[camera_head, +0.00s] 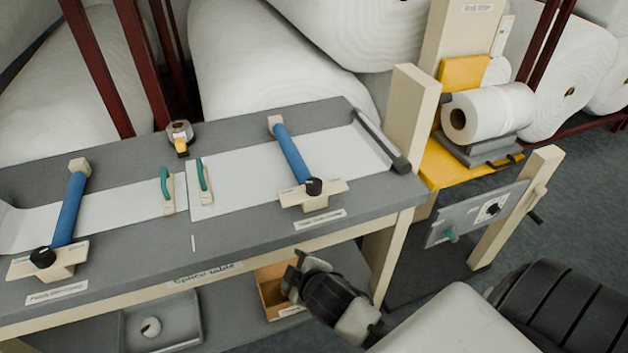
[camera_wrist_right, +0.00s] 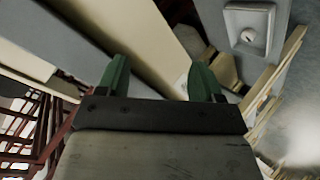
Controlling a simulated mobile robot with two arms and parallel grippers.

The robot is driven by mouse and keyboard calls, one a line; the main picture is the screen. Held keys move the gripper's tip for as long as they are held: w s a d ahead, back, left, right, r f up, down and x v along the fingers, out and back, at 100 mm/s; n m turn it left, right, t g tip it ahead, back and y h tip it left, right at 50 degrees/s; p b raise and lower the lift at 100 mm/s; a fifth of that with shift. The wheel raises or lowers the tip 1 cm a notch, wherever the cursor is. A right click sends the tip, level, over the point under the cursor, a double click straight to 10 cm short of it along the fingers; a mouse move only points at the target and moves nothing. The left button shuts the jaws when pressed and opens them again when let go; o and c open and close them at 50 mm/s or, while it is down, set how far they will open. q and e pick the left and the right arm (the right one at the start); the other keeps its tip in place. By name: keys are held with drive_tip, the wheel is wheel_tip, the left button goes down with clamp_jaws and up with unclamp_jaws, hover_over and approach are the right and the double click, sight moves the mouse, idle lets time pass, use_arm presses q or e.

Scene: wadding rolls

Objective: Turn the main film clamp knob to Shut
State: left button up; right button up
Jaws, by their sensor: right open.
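The right-hand clamp has a blue bar (camera_head: 293,153) across the white film (camera_head: 240,175) on the splice table. Its black knob (camera_head: 313,186) sits at the bar's near end on a cream plate, above a label too small to read surely; I take it for the main film clamp. The knob's pointer direction cannot be made out. My right gripper (camera_head: 293,277) is below and in front of the table's front edge, apart from the knob. In the right wrist view its two green fingers (camera_wrist_right: 160,75) are spread with nothing between them. My left gripper is not in view.
A similar clamp with a blue bar (camera_head: 69,209) and black knob (camera_head: 43,257) stands at the left. Green-handled pieces (camera_head: 204,180) and a tape measure (camera_head: 179,135) lie on the table. A cardboard box (camera_head: 271,290) and grey tray (camera_head: 185,330) sit below. A cream post (camera_head: 408,120) stands right.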

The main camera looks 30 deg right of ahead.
wheel_tip(320, 180, up, 9)
drive_tip(key=w+n+t, duration=0.1)
drive_tip(key=t, duration=0.1)
drive_tip(key=w+a+r+n+t+y, duration=0.65)
drive_tip(key=w+r+n+y, duration=0.55)
drive_tip(key=n, duration=0.7)
drive_tip(key=n+g+h, duration=0.7)
drive_tip(key=n+g, duration=1.5)
drive_tip(key=n, duration=1)
approach(314, 182)
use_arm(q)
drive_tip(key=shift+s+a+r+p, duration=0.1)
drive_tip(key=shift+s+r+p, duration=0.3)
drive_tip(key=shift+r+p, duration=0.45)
use_arm(e)
drive_tip(key=x, duration=0.9)
drive_tip(key=shift+a+f, duration=0.1)
drive_tip(key=shift+f, duration=0.05)
